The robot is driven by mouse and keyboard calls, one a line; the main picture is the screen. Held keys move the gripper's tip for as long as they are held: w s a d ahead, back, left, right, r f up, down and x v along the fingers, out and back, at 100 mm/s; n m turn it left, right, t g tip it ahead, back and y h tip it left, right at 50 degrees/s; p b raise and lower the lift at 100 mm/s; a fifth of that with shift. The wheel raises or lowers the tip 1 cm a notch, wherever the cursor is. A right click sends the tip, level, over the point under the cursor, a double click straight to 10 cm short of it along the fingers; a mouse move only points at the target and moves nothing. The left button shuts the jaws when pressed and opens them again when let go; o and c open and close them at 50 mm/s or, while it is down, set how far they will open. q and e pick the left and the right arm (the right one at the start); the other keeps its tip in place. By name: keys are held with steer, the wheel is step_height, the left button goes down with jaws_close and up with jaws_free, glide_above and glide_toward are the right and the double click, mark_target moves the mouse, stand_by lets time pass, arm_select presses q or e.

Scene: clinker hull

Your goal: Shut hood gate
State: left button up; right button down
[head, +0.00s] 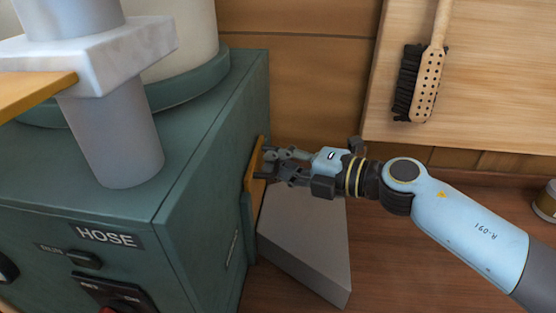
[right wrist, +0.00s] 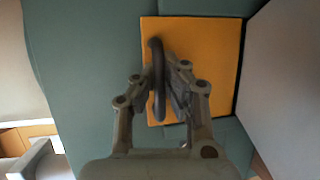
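A yellow-orange plate (head: 254,170) is on the right side of the green cabinet (head: 215,150). In the right wrist view the plate (right wrist: 215,50) is a flat panel against the green wall, with a dark bar handle (right wrist: 157,80) standing out from it. My right gripper (head: 268,163) reaches the plate from the right. In the right wrist view its fingers (right wrist: 160,85) lie on both sides of the handle, close against it, and look shut on it. The fingers hide part of the handle. Which plate is the hood gate is not labelled in view. My left gripper is out of view.
A grey pipe (head: 115,140) with a pale block (head: 90,45) and a yellow slide (head: 35,95) stands on the cabinet. A HOSE label (head: 106,237) is on its front. A grey wedge (head: 310,245) lies below my right gripper. A brush (head: 425,85) hangs on the wall board.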

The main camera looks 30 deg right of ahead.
mark_target(262, 190)
step_height(262, 190, down, 8)
steer(key=b, duration=0.6)
steer(key=shift+f, duration=0.25)
steer(key=shift+s, duration=0.1)
steer(key=c, duration=1.4)
jaws_free()
steer(key=shift+r, duration=0.1)
